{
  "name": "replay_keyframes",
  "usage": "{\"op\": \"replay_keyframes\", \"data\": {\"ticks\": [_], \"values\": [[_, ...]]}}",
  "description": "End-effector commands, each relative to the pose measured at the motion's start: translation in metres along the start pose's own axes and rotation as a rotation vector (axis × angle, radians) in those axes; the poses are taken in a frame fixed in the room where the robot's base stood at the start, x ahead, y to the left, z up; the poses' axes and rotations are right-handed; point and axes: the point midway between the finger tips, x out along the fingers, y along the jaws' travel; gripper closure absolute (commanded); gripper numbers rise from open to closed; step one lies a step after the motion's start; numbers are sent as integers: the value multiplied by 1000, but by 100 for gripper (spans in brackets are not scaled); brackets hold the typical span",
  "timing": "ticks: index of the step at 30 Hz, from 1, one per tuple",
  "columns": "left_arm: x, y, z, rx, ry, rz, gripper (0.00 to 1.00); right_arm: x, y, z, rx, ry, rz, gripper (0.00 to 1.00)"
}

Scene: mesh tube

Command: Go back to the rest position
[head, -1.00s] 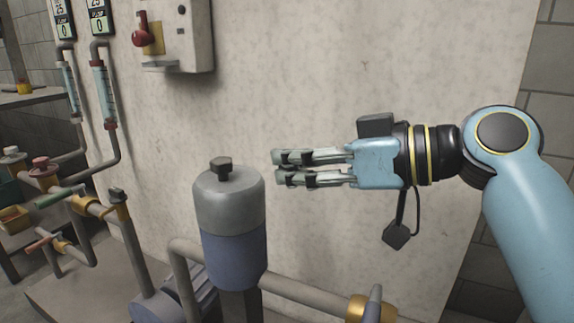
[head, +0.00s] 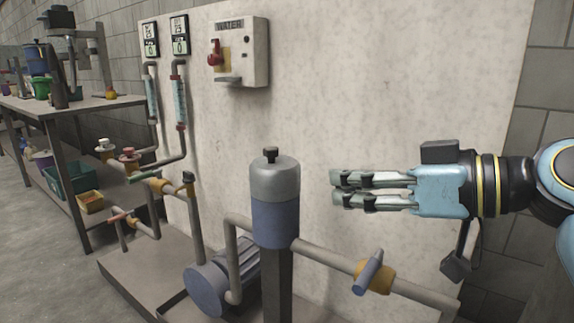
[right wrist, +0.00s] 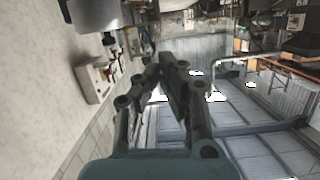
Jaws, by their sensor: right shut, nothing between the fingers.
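My right gripper (head: 338,189) is shut and empty in the head view. It points left, held in the air in front of the pale wall panel (head: 400,90), to the right of and slightly above the grey-and-blue cylinder (head: 275,205). In the right wrist view its fingers (right wrist: 168,62) come together with nothing between them. A dark block hangs below the right wrist. My left gripper is in neither view.
A water control box (head: 240,52) with a red switch is on the panel, beside two gauges. Pipes with a yellow valve (head: 375,275) run below my right gripper. A motor (head: 215,285) sits on the base. A workbench (head: 75,104) stands at the left.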

Motion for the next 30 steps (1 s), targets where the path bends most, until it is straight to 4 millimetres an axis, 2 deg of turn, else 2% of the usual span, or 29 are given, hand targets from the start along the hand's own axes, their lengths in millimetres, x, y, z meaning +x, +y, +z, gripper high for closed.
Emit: {"op": "replay_keyframes", "data": {"ticks": [3,8,13,17,20,23,26,30], "values": [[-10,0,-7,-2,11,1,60,-4,-7,5,25,-19,-4,100],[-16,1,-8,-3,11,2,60,-2,-6,34,89,-72,-6,100],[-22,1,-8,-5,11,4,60,1,-1,73,161,-143,15,100],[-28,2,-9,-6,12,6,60,2,6,115,238,-216,53,100],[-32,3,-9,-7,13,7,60,0,11,156,307,-281,93,100],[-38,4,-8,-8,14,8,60,-6,13,206,388,-364,146,100],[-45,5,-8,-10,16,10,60,-20,9,271,481,-471,218,100],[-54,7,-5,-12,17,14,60,-59,-13,380,607,-656,344,100]]}}
